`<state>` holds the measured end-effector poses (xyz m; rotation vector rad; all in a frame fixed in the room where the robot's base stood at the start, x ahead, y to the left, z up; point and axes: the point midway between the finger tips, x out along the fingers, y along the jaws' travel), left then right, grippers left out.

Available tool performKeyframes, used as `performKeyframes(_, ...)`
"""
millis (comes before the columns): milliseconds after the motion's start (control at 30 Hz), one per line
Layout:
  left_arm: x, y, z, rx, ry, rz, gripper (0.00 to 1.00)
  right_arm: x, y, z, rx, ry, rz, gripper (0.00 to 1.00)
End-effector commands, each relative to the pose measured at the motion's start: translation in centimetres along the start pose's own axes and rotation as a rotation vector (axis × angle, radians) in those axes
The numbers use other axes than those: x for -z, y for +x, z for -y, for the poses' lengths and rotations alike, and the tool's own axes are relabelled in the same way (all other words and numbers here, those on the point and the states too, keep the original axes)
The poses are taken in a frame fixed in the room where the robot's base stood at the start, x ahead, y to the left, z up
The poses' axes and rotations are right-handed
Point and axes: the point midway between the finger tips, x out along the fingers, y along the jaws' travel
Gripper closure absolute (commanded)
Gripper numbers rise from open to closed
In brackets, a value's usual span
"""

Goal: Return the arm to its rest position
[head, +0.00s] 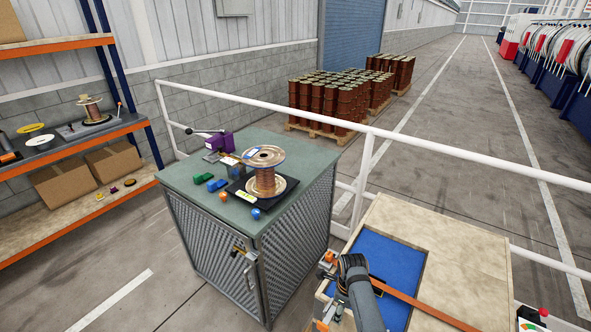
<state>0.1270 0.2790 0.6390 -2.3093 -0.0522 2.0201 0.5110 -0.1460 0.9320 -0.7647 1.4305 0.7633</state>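One dark grey arm of mine (358,290) reaches up from the bottom edge, right of centre, in front of the blue-lined wooden crate. No left gripper shows. A copper wire spool (265,180) with pale flanges stands upright on a black square base (285,187) on the green-topped cabinet (185,182). No gripper is at it.
The cabinet top also holds a purple device (219,140) and small blue, green and orange parts. The wooden crate (465,255) has an orange strap (425,309). A white railing (440,152) runs behind. A shelf (75,140) with another spool (92,108) stands left.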

Motion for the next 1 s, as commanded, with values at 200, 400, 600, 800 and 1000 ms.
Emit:
performKeyframes(200,-4.1,1.1,-0.2,-0.001,0.002,0.058,0.60,1.8,5.5,-1.3,0.004,-0.184,-0.001,0.46)
performKeyframes(400,-3.1,2.6,-0.3,-0.001,0.001,0.042,0.60,4.2,11.5,-3.0,0.012,-0.409,-0.003,0.46)
performKeyframes(600,-0.5,4.6,-0.4,-0.001,0.000,0.000,0.60,8.1,19.3,-6.1,0.025,-0.717,-0.007,0.46)
performKeyframes(800,-3.4,7.8,-0.7,-0.001,0.001,0.035,0.60,16.3,30.5,-12.7,0.038,-1.218,-0.029,0.46)
performKeyframes(1000,-4.5,10.8,-1.0,-0.002,0.001,0.047,0.60,26.8,39.2,-21.1,0.054,-1.801,-0.080,0.46)
